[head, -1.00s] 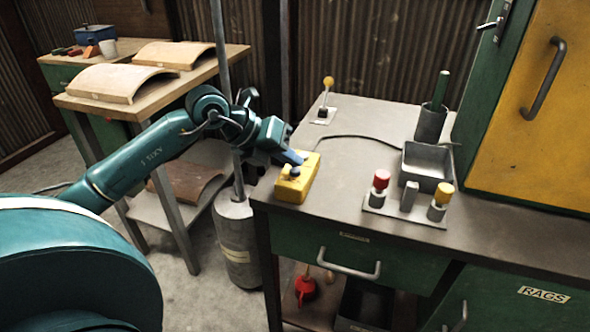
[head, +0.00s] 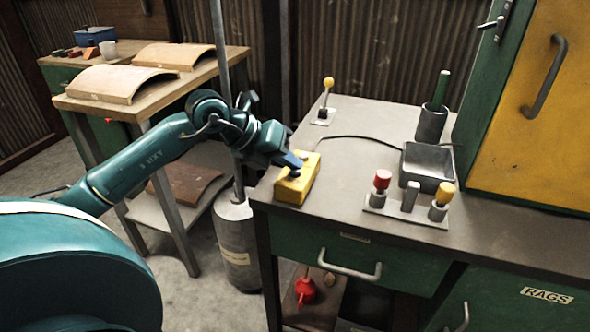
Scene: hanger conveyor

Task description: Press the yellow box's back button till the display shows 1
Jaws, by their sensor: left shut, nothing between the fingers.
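The yellow box (head: 297,184) sits on the grey workbench near its front left corner, with a dark cable running from it toward the back. A dark round button (head: 294,174) shows on its top, towards the front. My left gripper (head: 297,162) is shut and empty, with its blue fingertips over the back part of the box. Whether they touch a button there I cannot tell, because the fingers hide that spot. No display can be read in this view. My right gripper is not in view.
A plate with red and yellow knobs (head: 405,208), a grey metal tray (head: 427,166), a cup with a green-handled tool (head: 431,124) and a yellow-knobbed lever (head: 325,102) stand on the workbench (head: 350,190). A pole on a grey cylinder (head: 238,245) stands left of the bench.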

